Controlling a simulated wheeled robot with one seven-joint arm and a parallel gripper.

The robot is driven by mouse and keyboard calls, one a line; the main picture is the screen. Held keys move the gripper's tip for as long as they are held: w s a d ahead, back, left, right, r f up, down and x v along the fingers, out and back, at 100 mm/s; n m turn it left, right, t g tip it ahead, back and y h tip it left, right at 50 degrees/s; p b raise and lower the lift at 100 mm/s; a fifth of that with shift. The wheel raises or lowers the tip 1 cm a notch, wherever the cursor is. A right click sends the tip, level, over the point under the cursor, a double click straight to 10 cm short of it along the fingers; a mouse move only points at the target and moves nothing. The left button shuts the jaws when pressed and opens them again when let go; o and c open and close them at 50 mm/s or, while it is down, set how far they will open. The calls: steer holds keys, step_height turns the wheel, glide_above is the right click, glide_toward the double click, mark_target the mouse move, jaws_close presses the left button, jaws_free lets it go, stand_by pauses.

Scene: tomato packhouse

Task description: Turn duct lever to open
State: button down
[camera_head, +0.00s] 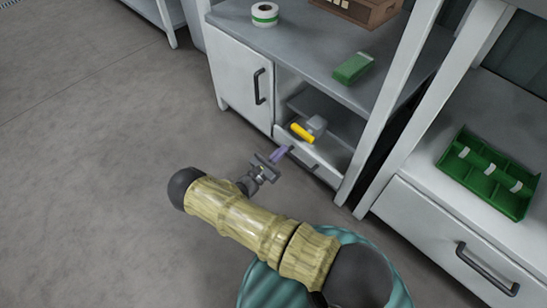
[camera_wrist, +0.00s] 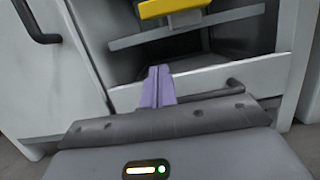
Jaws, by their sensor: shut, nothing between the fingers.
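The duct lever appears to be the yellow bar (camera_head: 302,133) on a grey fitting (camera_head: 316,124) inside the open bay of the grey bench cabinet. The yellow bar also shows at the top of the wrist view (camera_wrist: 160,8), partly cut off by the frame edge. My gripper (camera_head: 288,149) is just in front of the bay, below and to the left of the yellow bar and apart from it. In the wrist view its purple fingers (camera_wrist: 158,70) are together with nothing between them, pointing toward the bay.
A cabinet door with a dark handle (camera_head: 260,87) is left of the bay. A drawer (camera_head: 318,165) with a bar handle lies below it. A tape roll (camera_head: 265,14), green box (camera_head: 353,68) and brown carton (camera_head: 358,10) sit on top. A green divided tray (camera_head: 488,172) is at right. Floor at left is clear.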

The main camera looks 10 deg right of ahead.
steer(key=d+r, duration=0.1)
steer(key=w+d+r+p, duration=0.1)
steer(key=r, duration=0.1)
steer(key=w+d+r+p, duration=0.1)
steer(key=shift+w+r, duration=0.1)
steer(key=shift+r, duration=0.1)
steer(key=shift+r+p, duration=0.35)
